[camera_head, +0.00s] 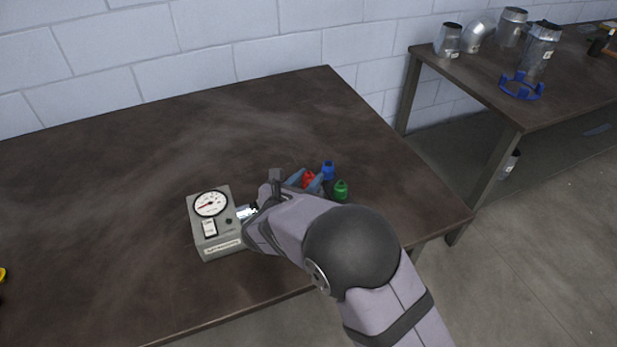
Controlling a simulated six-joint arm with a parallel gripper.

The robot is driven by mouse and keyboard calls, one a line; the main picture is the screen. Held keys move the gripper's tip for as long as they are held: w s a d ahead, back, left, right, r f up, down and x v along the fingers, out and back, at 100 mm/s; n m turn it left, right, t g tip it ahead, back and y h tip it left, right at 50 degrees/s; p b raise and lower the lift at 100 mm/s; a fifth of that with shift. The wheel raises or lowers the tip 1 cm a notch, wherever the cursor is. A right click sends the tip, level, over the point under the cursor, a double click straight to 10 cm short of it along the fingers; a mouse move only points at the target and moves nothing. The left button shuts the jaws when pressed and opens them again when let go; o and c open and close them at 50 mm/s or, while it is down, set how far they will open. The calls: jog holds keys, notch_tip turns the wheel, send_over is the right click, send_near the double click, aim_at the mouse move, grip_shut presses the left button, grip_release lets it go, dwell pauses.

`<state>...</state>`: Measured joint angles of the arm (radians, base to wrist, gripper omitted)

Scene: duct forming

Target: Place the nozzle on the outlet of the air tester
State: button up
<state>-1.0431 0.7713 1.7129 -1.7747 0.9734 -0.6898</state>
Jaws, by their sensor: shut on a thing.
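The air tester (213,240) is a grey box with a round white dial and a red needle, standing on the dark table in the camera_head view. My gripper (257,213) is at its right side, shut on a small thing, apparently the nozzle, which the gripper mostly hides. A small silvery, bluish-white piece (245,213) shows between the gripper and the tester's right side. I cannot tell whether it is the nozzle or the outlet, nor whether the two touch.
Small red (308,179), blue (328,169) and green (341,190) pieces stand close together behind my wrist. The table (130,170) is clear to the left and back.

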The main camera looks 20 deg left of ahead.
jog(key=shift+f, duration=0.15)
jog(key=o, duration=1)
jog(key=shift+r, duration=0.3)
jog(key=shift+s+a, duration=0.1)
jog(key=shift+s, duration=0.25)
jog(key=b+v, duration=0.2)
jog(key=v, duration=0.9)
jog(key=shift+s+b, duration=0.15)
jog(key=shift+b, duration=0.2)
